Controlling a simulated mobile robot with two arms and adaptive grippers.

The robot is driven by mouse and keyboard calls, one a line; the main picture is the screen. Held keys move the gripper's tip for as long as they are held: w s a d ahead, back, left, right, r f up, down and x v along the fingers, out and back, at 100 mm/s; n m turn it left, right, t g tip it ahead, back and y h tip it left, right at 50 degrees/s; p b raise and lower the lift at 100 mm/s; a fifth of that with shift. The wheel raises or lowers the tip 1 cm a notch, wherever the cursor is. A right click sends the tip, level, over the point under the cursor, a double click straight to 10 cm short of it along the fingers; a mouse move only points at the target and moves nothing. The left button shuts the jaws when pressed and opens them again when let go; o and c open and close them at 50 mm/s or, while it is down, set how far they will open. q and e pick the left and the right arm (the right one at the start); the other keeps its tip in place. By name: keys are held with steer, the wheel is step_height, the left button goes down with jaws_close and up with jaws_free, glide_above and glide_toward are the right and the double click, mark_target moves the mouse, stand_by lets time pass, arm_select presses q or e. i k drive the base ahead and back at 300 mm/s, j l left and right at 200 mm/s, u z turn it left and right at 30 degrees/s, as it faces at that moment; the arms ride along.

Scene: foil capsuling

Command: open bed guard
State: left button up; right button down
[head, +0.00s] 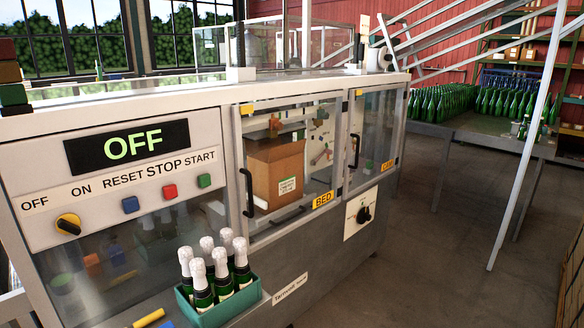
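The bed guard (320,172) is a clear framed door on the front of the machine, marked with a yellow BED label (323,199). It looks closed. Its black vertical handle (247,193) is at the guard's left edge. Behind the clear panel stands an open cardboard box (275,168). A second guard (375,135) with a CARR label and its own black handle (355,151) is to the right. The display (127,146) reads OFF. Neither of my grippers shows in the head view.
A green crate (238,303) of foil-topped bottles juts out at the front, below and left of the bed guard. A rotary switch (364,214) is below the second guard. A table with many green bottles (440,105) stands at the right. The floor (430,250) between is clear.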

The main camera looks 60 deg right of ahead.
mark_target(236, 111)
steer(key=j+z, duration=0.1)
steer(key=z, duration=1.7)
steer(key=k+l, duration=0.05)
